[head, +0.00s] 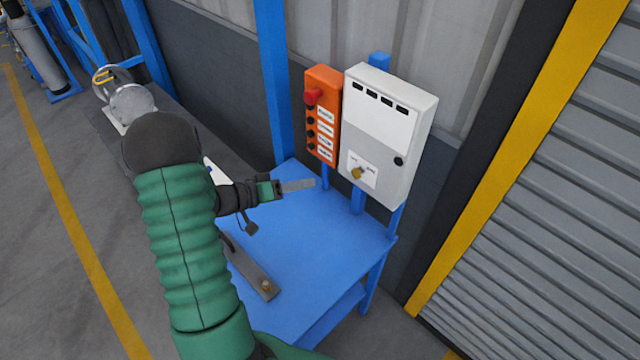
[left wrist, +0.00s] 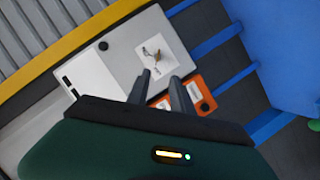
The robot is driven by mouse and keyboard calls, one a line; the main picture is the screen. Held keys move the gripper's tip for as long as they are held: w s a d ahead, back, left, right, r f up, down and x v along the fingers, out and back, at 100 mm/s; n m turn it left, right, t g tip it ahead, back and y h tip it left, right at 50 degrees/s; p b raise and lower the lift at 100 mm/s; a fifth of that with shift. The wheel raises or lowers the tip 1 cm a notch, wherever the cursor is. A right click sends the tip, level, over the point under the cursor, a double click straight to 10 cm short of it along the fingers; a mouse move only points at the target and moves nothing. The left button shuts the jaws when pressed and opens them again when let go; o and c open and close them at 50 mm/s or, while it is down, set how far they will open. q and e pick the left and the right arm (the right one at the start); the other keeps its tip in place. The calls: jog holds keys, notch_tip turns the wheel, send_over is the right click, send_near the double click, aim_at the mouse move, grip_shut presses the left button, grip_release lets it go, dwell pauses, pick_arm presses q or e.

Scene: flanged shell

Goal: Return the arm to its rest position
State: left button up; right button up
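My left arm, in green sleeving, rises from the bottom of the head view and bends toward the blue table. My left gripper (head: 300,185) extends to the right above the table, in front of the orange button box. In the left wrist view, its two fingers (left wrist: 160,76) stand apart with a gap between them, and nothing is held there. The white control box and the orange box show beyond the fingertips. My right gripper is not in view.
A blue table (head: 335,240) carries a grey bar with a brass-coloured end (head: 252,272). An orange button box (head: 322,115) and a white control box (head: 390,130) stand at its back edge. A round metal part (head: 130,103) sits on a dark surface at upper left.

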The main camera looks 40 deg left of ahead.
pick_arm(q)
jog(key=shift+s+a+r, duration=0.1)
jog(key=shift+s, duration=0.1)
dwell(0.3)
jog(key=w+d+f+m+g+y+b, duration=0.3)
jog(key=w+d+f+g+y+b, duration=0.2)
jog(key=d+f+y+b, duration=0.35)
jog(key=s+d+f+m+g+h+b, duration=0.1)
jog(key=s+d+f+g+b, duration=0.1)
jog(key=s+d, duration=0.5)
jog(key=s+d+f+m+g+h+b, duration=0.1)
jog(key=s+d+f+g+h+b, duration=0.1)
jog(key=s+d+f+g, duration=0.2)
jog(key=shift+s+d+f, duration=0.8)
jog(key=shift+s+d, duration=1)
jog(key=shift+d, duration=0.2)
